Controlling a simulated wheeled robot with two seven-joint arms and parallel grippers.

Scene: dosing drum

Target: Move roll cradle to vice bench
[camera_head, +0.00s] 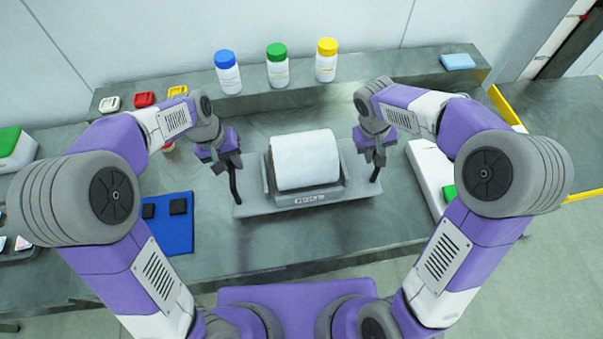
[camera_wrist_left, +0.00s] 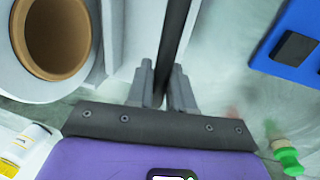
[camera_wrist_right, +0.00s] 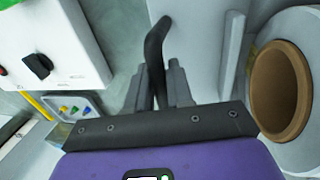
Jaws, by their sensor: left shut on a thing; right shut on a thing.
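The roll cradle (camera_head: 357,183) is a grey tray with a raised holder and a dark handle at each end. It bears a white roll (camera_head: 305,160), whose brown core shows in the left wrist view (camera_wrist_left: 57,35) and in the right wrist view (camera_wrist_right: 279,92). My left gripper (camera_head: 232,165) is shut on the left handle (camera_wrist_left: 174,40). My right gripper (camera_head: 378,162) is shut on the right handle (camera_wrist_right: 154,50). The cradle looks level over the grey bench (camera_head: 300,232); I cannot tell whether it touches it.
A blue mat (camera_head: 180,238) with black blocks lies left of the cradle. A white box (camera_head: 428,172) with a green part is close on the right. Bottles with blue (camera_head: 228,75), green (camera_head: 278,68) and yellow (camera_head: 326,62) caps stand on the rear shelf. Bare bench lies in front.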

